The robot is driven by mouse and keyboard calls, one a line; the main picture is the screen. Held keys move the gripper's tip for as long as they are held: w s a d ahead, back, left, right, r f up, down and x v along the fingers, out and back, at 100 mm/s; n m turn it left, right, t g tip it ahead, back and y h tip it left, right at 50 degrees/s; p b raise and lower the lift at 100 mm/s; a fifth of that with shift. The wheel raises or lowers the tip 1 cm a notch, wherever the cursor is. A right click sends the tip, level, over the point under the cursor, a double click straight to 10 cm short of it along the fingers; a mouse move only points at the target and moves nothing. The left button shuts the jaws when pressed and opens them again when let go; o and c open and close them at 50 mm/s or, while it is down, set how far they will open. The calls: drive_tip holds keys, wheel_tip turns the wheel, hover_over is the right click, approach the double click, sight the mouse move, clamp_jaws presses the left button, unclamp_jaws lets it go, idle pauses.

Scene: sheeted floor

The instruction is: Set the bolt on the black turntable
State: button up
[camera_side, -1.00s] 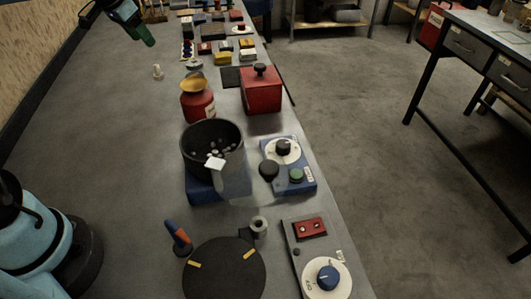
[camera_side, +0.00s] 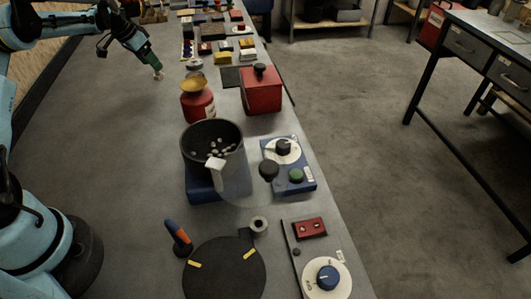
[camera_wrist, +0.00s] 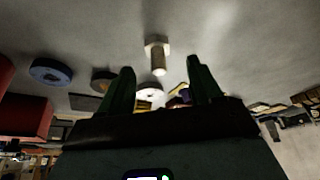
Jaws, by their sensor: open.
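The pale bolt (camera_side: 159,76) stands upright on the grey worktop in the far left part of the side view. My gripper (camera_side: 156,66) is right above it, pointing down and tilted, with green fingers. In the wrist view the bolt (camera_wrist: 157,57) lies between and beyond the two open green fingers (camera_wrist: 160,70), with its wide head toward the top of the picture. Whether a finger touches it I cannot tell. The black turntable (camera_side: 224,272), a flat disc with yellow marks, is at the near end of the worktop and has nothing on it.
A red can with a yellow funnel (camera_side: 198,103), a red box (camera_side: 262,90) and a black pot (camera_side: 212,150) on a blue base stand between bolt and turntable. The left worktop is clear.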

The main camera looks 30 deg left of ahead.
sight(158, 75)
drive_tip(key=shift+x, duration=2)
drive_tip(key=shift+d, duration=0.15)
clamp_jaws()
